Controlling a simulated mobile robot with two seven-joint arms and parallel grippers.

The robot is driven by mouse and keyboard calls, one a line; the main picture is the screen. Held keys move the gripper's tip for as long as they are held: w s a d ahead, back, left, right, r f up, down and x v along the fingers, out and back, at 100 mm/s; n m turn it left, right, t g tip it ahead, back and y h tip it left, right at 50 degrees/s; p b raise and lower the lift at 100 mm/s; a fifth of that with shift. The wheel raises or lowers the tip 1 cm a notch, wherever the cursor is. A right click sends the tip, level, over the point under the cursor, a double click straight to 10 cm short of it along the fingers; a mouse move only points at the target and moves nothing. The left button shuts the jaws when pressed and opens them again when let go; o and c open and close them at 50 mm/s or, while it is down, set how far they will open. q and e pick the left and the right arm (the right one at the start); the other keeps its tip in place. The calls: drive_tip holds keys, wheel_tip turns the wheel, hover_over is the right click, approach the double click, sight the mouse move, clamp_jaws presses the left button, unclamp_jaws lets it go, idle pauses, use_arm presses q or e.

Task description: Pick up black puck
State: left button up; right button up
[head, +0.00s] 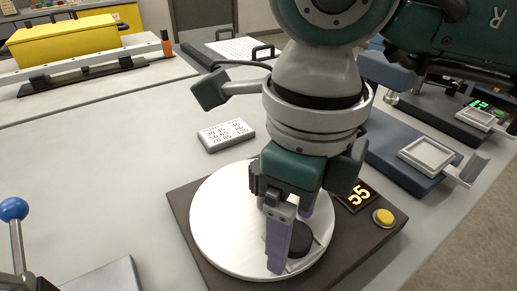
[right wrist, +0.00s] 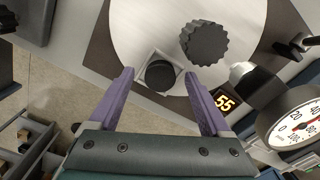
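The black puck (head: 301,240) sits on a pale square piece on the round white plate (head: 215,225) in the head view. In the right wrist view the puck (right wrist: 160,75) shows between the fingertips, with space on both sides. My right gripper (head: 290,243) points down over the plate with its purple fingers apart; it also shows open in the right wrist view (right wrist: 160,76). In the head view one finger partly hides the puck. I cannot tell the exact height of the fingertips above it. My left gripper is not in view.
A dark ribbed knob (right wrist: 205,43) stands on the plate near the puck. The dark base carries a lit display reading 55 (head: 358,196) and a yellow button (head: 383,217). A number card (head: 226,134) lies behind. A blue-ball lever (head: 13,209) stands left. The left bench is mostly clear.

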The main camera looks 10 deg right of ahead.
drive_tip(key=shift+d+f, duration=0.1)
drive_tip(key=shift+f, duration=0.35)
clamp_jaws()
wheel_tip(320, 180, up, 21)
drive_tip(key=p, duration=0.1)
idle(0.7)
